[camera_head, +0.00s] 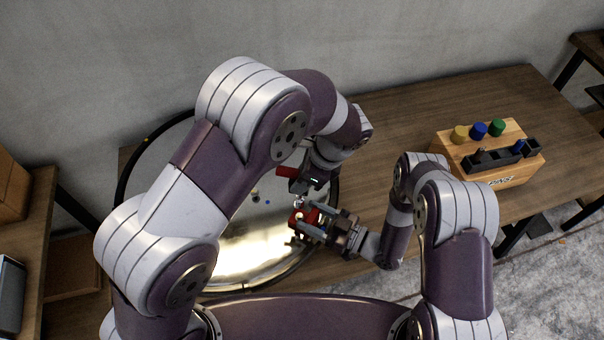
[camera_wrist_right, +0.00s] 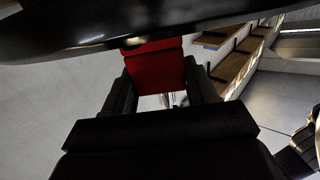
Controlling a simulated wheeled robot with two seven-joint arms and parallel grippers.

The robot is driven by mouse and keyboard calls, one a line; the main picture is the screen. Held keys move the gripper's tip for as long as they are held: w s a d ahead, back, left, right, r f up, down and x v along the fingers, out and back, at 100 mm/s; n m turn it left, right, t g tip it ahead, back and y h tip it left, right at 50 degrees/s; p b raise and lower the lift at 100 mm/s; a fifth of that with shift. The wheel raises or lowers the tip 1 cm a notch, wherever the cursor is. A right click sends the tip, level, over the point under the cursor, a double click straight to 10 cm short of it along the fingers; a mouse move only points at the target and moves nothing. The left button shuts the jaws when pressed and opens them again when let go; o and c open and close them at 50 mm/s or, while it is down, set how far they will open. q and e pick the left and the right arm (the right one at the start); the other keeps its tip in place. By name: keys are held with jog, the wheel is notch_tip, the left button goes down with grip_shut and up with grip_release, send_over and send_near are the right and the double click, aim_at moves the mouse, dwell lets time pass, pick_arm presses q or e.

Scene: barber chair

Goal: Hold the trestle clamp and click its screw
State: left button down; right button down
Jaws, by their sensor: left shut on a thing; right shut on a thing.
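My right gripper (camera_head: 312,223) is shut on a red block-like part (camera_head: 299,218), over the front right of the round mirror-like disc. In the right wrist view the red part (camera_wrist_right: 157,68) sits between my two dark fingers, with a small shiny metal piece (camera_wrist_right: 168,100) below it. My left gripper (camera_head: 299,186) is just above the right one in the head view, shut, with a second red piece (camera_head: 286,172) at its jaws. A small silver piece (camera_head: 299,203) shows between the two grippers. I cannot tell which red part is the clamp body and which belongs to the screw.
A wooden block (camera_head: 515,165) with coloured knobs and a dark slotted strip stands at the right. The table between is clear.

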aim_at(303, 194)
pick_arm(q)
jog(key=shift+f, duration=2.5)
jog(key=shift+f, duration=0.7)
jog(key=m, duration=0.2)
jog(key=m+t, duration=0.1)
jog(key=m, duration=0.1)
jog(key=shift+s+m+t+h, duration=0.15)
jog(key=shift+m+t+h, duration=0.15)
jog(key=shift+h, duration=0.1)
jog(key=m, duration=0.2)
jog(key=shift+m+t+h, duration=0.3)
jog(key=shift+t+h, duration=0.1)
jog(key=n, duration=0.3)
jog(key=shift+g+y, duration=0.4)
jog(key=shift+r+n, duration=0.1)
jog(key=shift+n, duration=0.2)
jog(key=shift+r, duration=2.45)
